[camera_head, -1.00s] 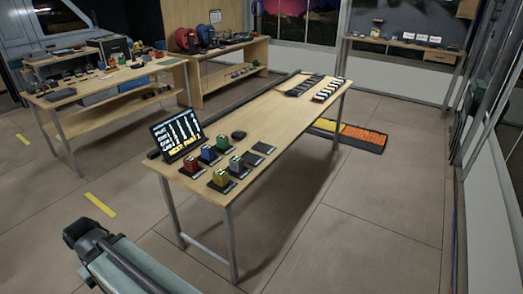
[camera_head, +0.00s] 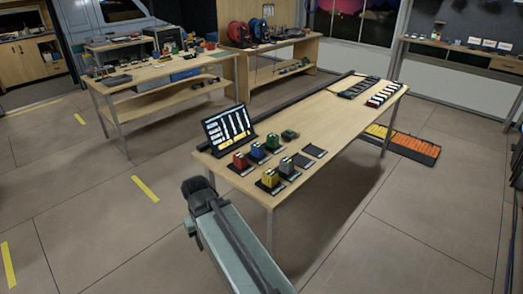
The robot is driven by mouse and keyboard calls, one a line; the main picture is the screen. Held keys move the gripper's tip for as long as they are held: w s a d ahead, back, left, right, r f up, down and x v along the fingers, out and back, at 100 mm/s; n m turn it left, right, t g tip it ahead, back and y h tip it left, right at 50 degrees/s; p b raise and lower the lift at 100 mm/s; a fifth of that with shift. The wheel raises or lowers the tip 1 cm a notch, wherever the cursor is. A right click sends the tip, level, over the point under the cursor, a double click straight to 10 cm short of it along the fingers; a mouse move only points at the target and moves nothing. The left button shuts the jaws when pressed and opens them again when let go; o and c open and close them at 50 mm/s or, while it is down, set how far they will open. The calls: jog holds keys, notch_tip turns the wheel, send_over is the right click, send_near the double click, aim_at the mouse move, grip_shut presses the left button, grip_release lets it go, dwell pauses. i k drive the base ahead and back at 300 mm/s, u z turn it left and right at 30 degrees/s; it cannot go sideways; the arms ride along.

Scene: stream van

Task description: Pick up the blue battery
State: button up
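The blue battery (camera_head: 257,151) is a small upright block on a dark pad near the front left of the wooden table (camera_head: 330,115). It stands between the red battery (camera_head: 240,161) and the green battery (camera_head: 271,142). The yellow battery (camera_head: 269,179) and the grey battery (camera_head: 287,166) stand in the row closer to the table's front edge. My arm reaches up from the bottom of the picture, and its dark end (camera_head: 198,190) is left of the table and apart from the batteries. The gripper's fingers cannot be made out.
A tilted dark screen (camera_head: 228,127) stands at the table's left end. An empty-looking dark pad (camera_head: 314,151) lies right of the batteries. Dark trays (camera_head: 357,88) lie at the far end. Orange and yellow bins (camera_head: 410,144) are on the floor behind. Floor left of the table is clear.

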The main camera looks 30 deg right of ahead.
aim_at(257, 149)
jog(key=i, duration=0.9)
jog(key=u, duration=0.05)
